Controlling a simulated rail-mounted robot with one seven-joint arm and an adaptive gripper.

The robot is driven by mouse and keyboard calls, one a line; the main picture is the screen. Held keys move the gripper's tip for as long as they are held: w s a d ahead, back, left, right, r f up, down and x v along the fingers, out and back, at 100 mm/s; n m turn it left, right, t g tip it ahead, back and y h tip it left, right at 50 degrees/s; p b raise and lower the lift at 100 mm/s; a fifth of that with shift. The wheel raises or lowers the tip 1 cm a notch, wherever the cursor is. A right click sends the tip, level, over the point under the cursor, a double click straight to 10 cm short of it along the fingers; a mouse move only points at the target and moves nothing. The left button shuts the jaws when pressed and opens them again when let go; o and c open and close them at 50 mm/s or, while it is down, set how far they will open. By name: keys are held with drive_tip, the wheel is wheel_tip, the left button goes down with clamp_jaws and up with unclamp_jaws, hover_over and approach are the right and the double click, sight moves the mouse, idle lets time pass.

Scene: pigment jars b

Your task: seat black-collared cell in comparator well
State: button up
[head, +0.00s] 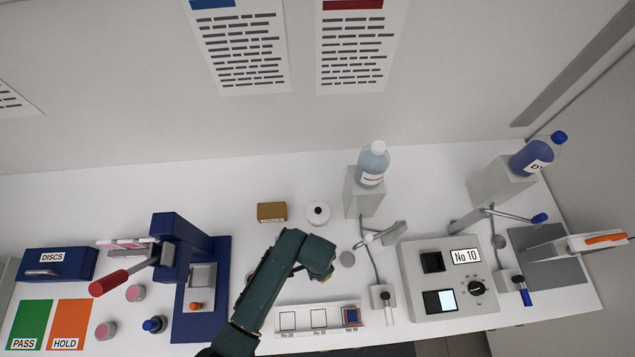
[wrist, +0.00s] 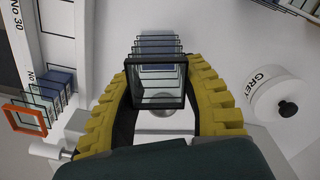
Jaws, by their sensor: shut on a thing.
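My gripper (head: 318,268) is above the white bench, left of the comparator. In the wrist view my gripper (wrist: 158,88) has its yellow fingers shut on the black-collared cell (wrist: 158,103), a glass cell with a square black frame at its top. In the head view the gripper hides the cell. The grey comparator (head: 410,285) stands to the right, its display reading No 10. A dark square opening (head: 432,262), apparently the well, lies left of the display. Below it is a half-dark, half-bright window (head: 440,300).
A white rack (head: 300,331) has a cell with a red-orange collar (head: 351,316) in its right slot. A white round pot (head: 318,212) and brown box (head: 271,212) stand behind the gripper. A lever valve (head: 383,296) stands between rack and comparator; a bottle (head: 373,165) stands behind.

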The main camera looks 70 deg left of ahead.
drive_tip(key=shift+r+p, duration=2.05)
drive_tip(key=shift+r, duration=0.2)
